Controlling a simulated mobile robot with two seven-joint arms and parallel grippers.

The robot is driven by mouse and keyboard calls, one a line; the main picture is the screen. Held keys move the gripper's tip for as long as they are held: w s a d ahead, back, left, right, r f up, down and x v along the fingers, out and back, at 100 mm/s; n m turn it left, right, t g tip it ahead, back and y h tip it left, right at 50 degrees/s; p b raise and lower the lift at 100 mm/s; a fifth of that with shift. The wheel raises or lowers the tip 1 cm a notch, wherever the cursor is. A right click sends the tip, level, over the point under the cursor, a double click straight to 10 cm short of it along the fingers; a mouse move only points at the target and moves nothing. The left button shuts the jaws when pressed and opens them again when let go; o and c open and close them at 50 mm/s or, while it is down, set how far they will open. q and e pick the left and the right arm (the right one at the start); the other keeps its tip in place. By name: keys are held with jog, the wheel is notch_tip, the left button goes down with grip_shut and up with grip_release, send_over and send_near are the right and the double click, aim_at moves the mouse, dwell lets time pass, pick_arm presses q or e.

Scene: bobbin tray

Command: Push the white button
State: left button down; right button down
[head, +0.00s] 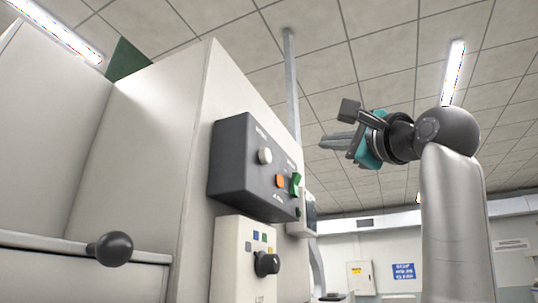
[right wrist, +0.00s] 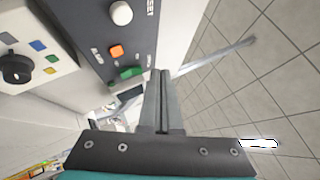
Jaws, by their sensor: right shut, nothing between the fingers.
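The white button (head: 264,155) is a round knob-like cap on the front of a dark grey control box (head: 232,160). It also shows at the top of the right wrist view (right wrist: 121,13), above an orange button (right wrist: 116,51) and a green switch (right wrist: 127,73). My right gripper (head: 322,143) is shut and empty, held to the right of the box and apart from it. In the right wrist view its closed fingertips (right wrist: 161,72) appear beside the green switch, below and right of the white button. My left gripper is not in view.
A pale panel (head: 229,262) with a black rotary knob (head: 266,264) and small coloured squares sits below the box. A black ball knob (head: 110,248) sticks out at lower left. A small grey device (head: 309,212) is beside the box. Open air surrounds my right gripper.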

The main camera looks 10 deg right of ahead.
aim_at(266, 156)
jog(key=w+a+p, duration=0.2)
jog(key=w+a, duration=0.3)
jog(key=a, duration=0.2)
jog(key=shift+a, duration=0.2)
jog(key=shift+w+a, duration=0.1)
dwell(2.0)
jog(key=shift+w+a, duration=0.15)
jog(key=shift+a, duration=0.1)
jog(key=shift+w+a, duration=0.3)
jog(key=shift+a, duration=0.15)
dwell(1.1)
jog(key=shift+s+d, duration=0.5)
jog(key=shift+d, duration=0.3)
